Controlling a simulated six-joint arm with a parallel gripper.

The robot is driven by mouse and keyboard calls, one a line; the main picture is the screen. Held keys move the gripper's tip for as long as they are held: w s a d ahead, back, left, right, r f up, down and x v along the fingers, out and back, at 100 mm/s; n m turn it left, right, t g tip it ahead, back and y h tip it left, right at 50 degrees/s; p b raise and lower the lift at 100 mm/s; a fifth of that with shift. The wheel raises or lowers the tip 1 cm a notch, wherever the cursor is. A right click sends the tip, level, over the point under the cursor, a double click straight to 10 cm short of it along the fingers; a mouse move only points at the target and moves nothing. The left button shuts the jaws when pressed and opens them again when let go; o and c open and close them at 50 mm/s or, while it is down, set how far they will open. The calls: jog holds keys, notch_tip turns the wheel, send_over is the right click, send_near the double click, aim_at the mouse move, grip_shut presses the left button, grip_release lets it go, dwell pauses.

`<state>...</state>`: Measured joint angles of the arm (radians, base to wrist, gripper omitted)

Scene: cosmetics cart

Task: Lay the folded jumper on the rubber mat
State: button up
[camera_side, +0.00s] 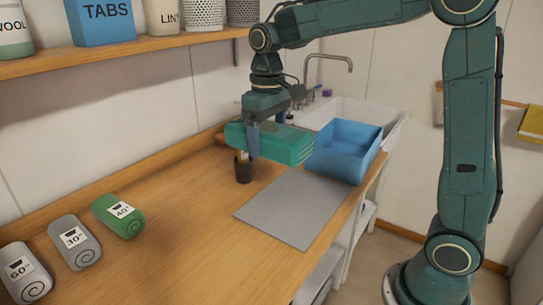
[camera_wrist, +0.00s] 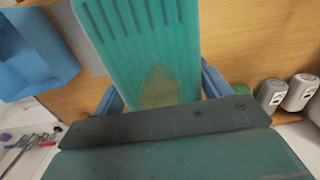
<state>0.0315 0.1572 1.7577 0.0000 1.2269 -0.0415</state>
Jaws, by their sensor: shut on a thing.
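The folded jumper (camera_side: 285,146) is a teal, flat block shape in the side view. My gripper (camera_side: 256,138) is shut on it near its left end and holds it above the worktop. In the wrist view the jumper (camera_wrist: 140,40) lies between my two blue fingers (camera_wrist: 160,95), with ribbed lines at its far end and a brownish patch near my gripper. The grey rubber mat (camera_side: 290,212) lies flat and bare on the worktop, in front of and lower than the jumper. In the wrist view a strip of the mat (camera_wrist: 88,42) shows; the jumper hides the rest.
A blue open bin (camera_side: 345,150) stands behind the mat, close to the jumper's right end. A dark cup (camera_side: 243,170) stands below the jumper. Rolled towels, green (camera_side: 118,216) and two grey, lie at left. A shelf (camera_side: 120,50) runs above; a sink (camera_side: 345,110) is behind.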

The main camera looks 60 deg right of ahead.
send_over(297, 201)
notch_tip(297, 201, down, 15)
jog(key=shift+f, duration=0.2)
dwell(0.7)
jog(key=shift+f, duration=2.15)
jog(key=shift+f, duration=0.15)
jog(key=o, duration=1.2)
notch_tip(297, 201, up, 12)
